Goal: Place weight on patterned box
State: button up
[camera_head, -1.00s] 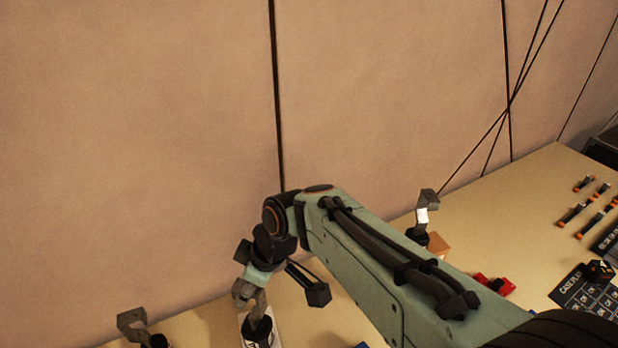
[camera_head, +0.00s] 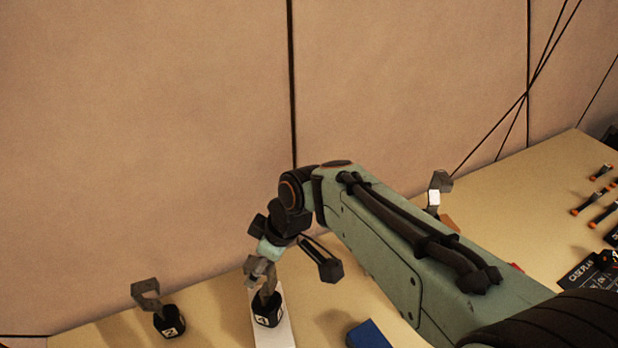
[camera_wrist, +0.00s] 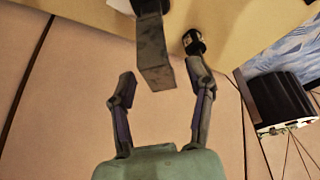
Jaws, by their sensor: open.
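A black weight (camera_head: 268,312) with a white number label and an upright grey metal handle stands on a white strip or box top (camera_head: 285,338) in the head view. My gripper (camera_head: 261,270) is at that handle. In the wrist view my gripper (camera_wrist: 159,72) is open, with a grey handle (camera_wrist: 154,52) between its two fingers and apart from them. A second black weight (camera_head: 171,323), marked 2, with a bent grey handle, stands to the left. A blue patterned surface (camera_wrist: 288,52) shows at the right of the wrist view; I cannot tell if it is the patterned box.
A blue block (camera_head: 368,334) lies right of the gripper. Another grey handle (camera_head: 438,188) stands behind my arm. A small black weight (camera_wrist: 193,42) and a larger black object (camera_wrist: 272,98) show in the wrist view. The wall is close behind; several orange-tipped tools lie far right.

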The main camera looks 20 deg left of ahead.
jog(key=v, duration=1)
jog(key=s+d+f+m+h, duration=0.1)
jog(key=s+d+f+m, duration=0.2)
jog(key=d, duration=0.4)
jog(key=s+d+f+m+h, duration=0.1)
jog(key=s+d+f+m, duration=0.2)
jog(key=s+d+m, duration=0.3)
jog(key=s+d+f+m+h, duration=0.1)
jog(key=s+d+f+m, duration=0.2)
jog(key=s+d+m, duration=0.2)
jog(key=d+m, duration=0.2)
jog(key=d, duration=0.2)
jog(key=shift+d+m+h, duration=0.4)
